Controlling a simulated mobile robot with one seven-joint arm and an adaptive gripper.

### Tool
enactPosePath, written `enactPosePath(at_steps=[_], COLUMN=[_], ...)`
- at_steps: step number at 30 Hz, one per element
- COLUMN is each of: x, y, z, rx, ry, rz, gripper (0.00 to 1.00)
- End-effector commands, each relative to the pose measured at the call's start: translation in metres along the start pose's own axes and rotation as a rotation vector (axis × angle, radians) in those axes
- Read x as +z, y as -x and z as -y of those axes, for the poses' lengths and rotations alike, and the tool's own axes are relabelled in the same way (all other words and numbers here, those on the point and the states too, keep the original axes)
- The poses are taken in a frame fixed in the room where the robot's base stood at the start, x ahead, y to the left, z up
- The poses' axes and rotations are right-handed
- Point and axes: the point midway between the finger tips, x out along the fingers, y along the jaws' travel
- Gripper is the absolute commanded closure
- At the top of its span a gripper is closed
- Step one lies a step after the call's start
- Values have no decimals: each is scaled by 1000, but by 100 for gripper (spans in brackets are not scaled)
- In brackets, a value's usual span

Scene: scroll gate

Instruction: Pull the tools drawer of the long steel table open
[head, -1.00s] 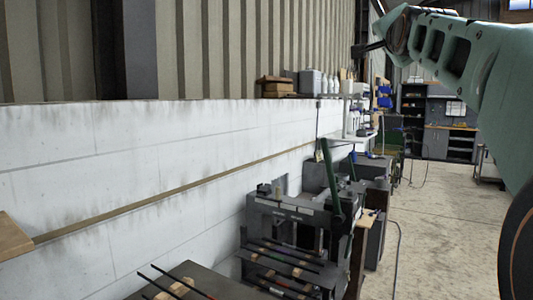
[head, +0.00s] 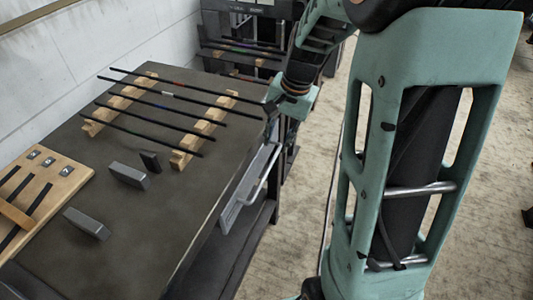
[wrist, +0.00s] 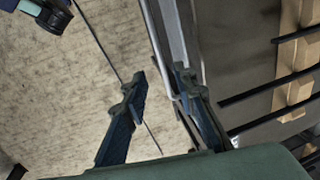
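The long steel table (head: 150,235) has a dark top and runs along the left of the head view. A light grey drawer front (head: 236,205) with a silver bar handle (head: 265,174) is on its right side, below the top. The drawer looks close to flush with the table side. My gripper (head: 274,112) is at the table's right edge, near the far end of the handle; my arm partly hides it. In the wrist view my gripper (wrist: 160,75) has its fingers apart, and the handle bar (wrist: 157,45) runs between them in the picture. I see no clear contact.
Several thin black rods lie across wooden blocks (head: 205,125) on the table. Small grey blocks (head: 128,175) and a wooden board (head: 50,190) lie nearer. A machine stand (head: 240,35) stands beyond.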

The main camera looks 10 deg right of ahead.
Motion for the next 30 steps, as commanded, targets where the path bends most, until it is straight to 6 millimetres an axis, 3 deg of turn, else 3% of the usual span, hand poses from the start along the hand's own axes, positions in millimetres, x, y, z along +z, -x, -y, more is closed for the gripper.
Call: enactPosePath(at_steps=[3,18,30], x=[8,8,7], y=[-14,-98,-111], z=[-3,-3,-2], rx=[6,5,4], ry=[5,4,4], rz=[22,18,15], gripper=[74,74,74])
